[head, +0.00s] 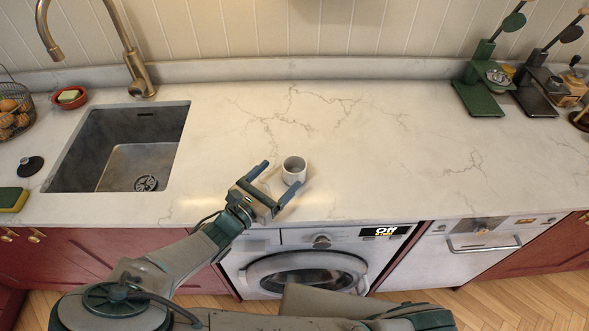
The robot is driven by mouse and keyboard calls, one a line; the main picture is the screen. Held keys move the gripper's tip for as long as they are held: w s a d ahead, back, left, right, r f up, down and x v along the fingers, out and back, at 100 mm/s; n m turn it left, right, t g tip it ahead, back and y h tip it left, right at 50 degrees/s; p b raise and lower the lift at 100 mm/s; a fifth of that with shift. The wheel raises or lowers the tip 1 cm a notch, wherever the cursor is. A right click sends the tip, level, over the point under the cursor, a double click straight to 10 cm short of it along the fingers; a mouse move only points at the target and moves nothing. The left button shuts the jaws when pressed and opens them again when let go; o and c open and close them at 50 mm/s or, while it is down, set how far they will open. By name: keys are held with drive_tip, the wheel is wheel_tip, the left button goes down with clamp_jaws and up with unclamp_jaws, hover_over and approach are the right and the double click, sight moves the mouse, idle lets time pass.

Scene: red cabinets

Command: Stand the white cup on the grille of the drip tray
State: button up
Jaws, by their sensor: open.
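The white cup (294,168) stands upright on the marble counter, near the middle front, right of the sink. My gripper (281,173) is open, with its two fingers pointing up and right towards the cup. The cup is at the fingertips, nearest the right finger, whose tip overlaps its lower edge in the picture. I cannot tell whether they touch. Two lever-type machines stand at the back right, one green (480,99) and one dark (534,99), each with a flat base. I cannot make out a grille on either, so the drip tray is not certain.
The sink (127,148) with its tap (133,60) is at the left. A red bowl (71,97), a wire basket (12,108), a dark round lid (31,166) and a sponge (12,199) lie around it. The counter between the cup and the machines is clear.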

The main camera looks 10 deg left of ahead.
sight(287, 174)
drive_tip(key=x, duration=0.2)
drive_tip(key=p+x, duration=0.1)
drive_tip(key=x, duration=0.2)
drive_tip(key=shift+s+d+f, duration=0.15)
drive_tip(key=shift+d+f, duration=0.05)
drive_tip(key=shift+d, duration=0.15)
drive_tip(key=shift+w+d+f+p, duration=0.1)
drive_tip(key=shift+w+d+p, duration=0.2)
drive_tip(key=shift+w, duration=0.25)
drive_tip(key=c, duration=1.2)
drive_tip(key=shift+o, duration=0.2)
